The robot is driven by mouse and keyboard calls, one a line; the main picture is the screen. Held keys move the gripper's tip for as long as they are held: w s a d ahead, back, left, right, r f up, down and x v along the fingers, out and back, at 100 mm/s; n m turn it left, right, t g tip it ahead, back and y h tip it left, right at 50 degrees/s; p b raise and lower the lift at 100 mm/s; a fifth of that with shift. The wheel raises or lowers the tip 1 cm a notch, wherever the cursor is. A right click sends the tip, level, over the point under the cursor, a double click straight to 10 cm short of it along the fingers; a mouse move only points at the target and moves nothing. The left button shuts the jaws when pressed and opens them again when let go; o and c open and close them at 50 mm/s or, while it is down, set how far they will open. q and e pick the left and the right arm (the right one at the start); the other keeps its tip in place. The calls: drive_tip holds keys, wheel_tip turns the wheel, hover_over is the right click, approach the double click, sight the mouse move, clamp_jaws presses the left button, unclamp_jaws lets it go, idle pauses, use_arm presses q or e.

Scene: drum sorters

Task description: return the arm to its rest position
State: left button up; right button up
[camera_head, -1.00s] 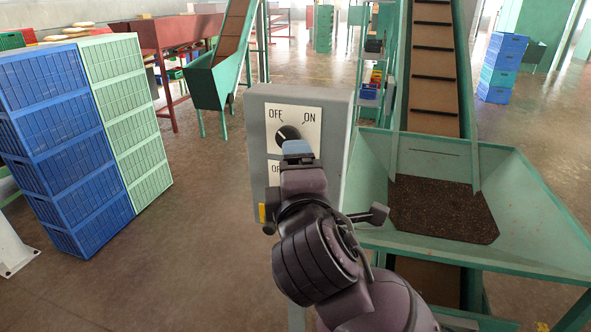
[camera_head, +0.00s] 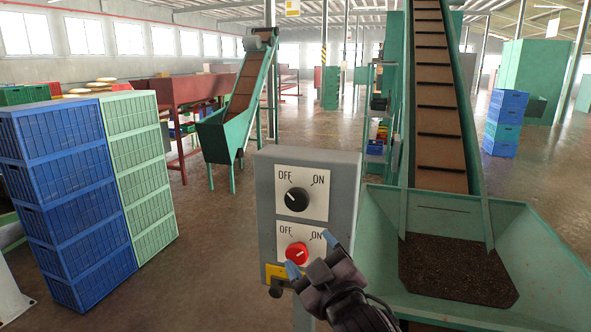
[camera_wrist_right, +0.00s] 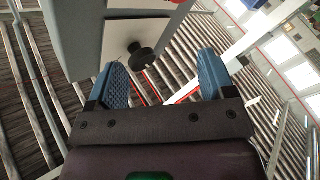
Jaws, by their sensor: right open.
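A grey control box (camera_head: 264,190) stands in the middle of the head view. Its upper black knob (camera_head: 297,200) has its mark toward OFF. Its lower red knob (camera_head: 296,253) also sits between OFF and ON labels; its setting is hard to read. My right gripper (camera_head: 309,254) is open and empty, its blue-padded fingers in front of the lower panel and overlapping it in the picture. In the right wrist view the open jaws (camera_wrist_right: 163,66) have nothing between them, and a black knob (camera_wrist_right: 141,55) shows beyond, near the left finger. My left gripper is not in view.
A green hopper (camera_head: 540,245) with a conveyor (camera_head: 438,100) stands close on the right. Stacked blue crates (camera_head: 60,190) and light green crates (camera_head: 140,160) stand on the left. A second conveyor (camera_head: 245,90) is behind. Floor between crates and box is clear.

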drive_tip(key=s+d+f+m+g+h, duration=0.15)
drive_tip(key=d+f+m, duration=0.25)
drive_tip(key=d+f, duration=0.45)
drive_tip(key=s+d+f+m+h, duration=0.25)
drive_tip(key=d+f, duration=0.25)
drive_tip(key=f, duration=0.7)
drive_tip(key=s+d+f+m+g+h, duration=0.1)
drive_tip(key=s+d+f+m+g, duration=0.1)
drive_tip(key=s+d+f, duration=0.3)
drive_tip(key=s+d+f+m+g+h+b, duration=0.1)
drive_tip(key=s+d+f, duration=0.5)
drive_tip(key=s+f, duration=0.6)
drive_tip(key=shift+s+m+g+h, duration=0.45)
drive_tip(key=shift+g+h, duration=0.25)
drive_tip(key=shift+g, duration=0.15)
drive_tip(key=shift+d, duration=0.1)
